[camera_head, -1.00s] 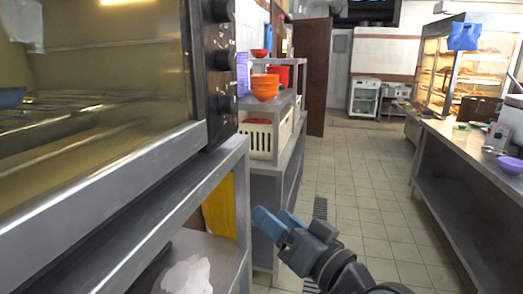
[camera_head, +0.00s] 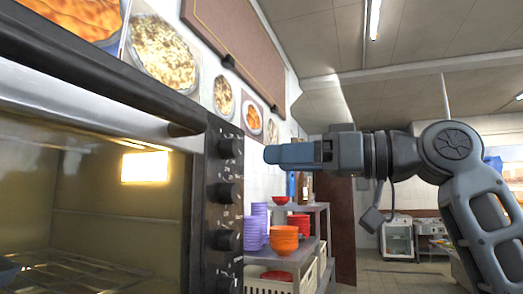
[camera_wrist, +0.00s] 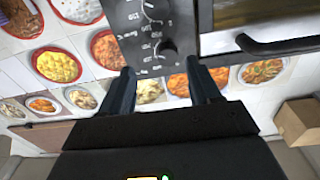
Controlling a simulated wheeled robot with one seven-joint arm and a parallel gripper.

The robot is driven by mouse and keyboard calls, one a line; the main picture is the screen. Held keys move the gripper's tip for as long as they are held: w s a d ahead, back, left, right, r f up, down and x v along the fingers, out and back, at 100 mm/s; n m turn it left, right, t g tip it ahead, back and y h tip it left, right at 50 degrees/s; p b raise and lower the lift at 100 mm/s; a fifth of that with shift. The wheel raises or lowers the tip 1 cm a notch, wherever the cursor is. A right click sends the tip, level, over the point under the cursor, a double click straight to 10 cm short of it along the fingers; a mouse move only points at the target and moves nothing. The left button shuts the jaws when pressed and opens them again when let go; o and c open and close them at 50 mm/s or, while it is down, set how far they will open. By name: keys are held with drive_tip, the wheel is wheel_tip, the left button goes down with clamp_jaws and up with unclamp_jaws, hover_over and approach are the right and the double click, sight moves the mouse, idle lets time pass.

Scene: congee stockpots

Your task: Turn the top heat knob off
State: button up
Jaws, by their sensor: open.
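The top heat knob (camera_head: 231,147) is a black round knob at the top of the oven's dark control panel (camera_head: 208,215). In the wrist view a dark knob (camera_wrist: 168,47), which looks like the same one, sits near the panel's edge, with printed dial marks around it. My gripper (camera_head: 268,154) is at about the height of the top knob in the head view, just right of it, with a gap between. In the wrist view my gripper (camera_wrist: 162,76) has its two fingers apart and empty, and the knob lies beyond the gap between them. No contact shows.
Several more knobs (camera_head: 226,193) run down the panel below. The oven door handle (camera_head: 110,82) sticks out to the left; it also shows in the wrist view (camera_wrist: 278,45). Food pictures (camera_head: 163,52) cover the wall behind. A shelf with orange bowls (camera_head: 284,240) stands farther back.

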sight(237, 149)
drive_tip(key=shift+n+g, duration=0.3)
drive_tip(key=shift+n, duration=0.1)
drive_tip(key=shift+w+a+r+p, duration=0.3)
drive_tip(key=shift+w+a+r, duration=0.05)
drive_tip(key=shift+a, duration=0.85)
drive_tip(key=shift+w+a+r+p, duration=0.3)
drive_tip(key=shift+a, duration=0.85)
drive_tip(key=shift+w+a+r+p, duration=0.3)
drive_tip(key=shift+w+a+r, duration=0.05)
drive_tip(key=shift+a, duration=0.85)
drive_tip(key=shift+c, duration=0.3)
drive_tip(key=c, duration=1)
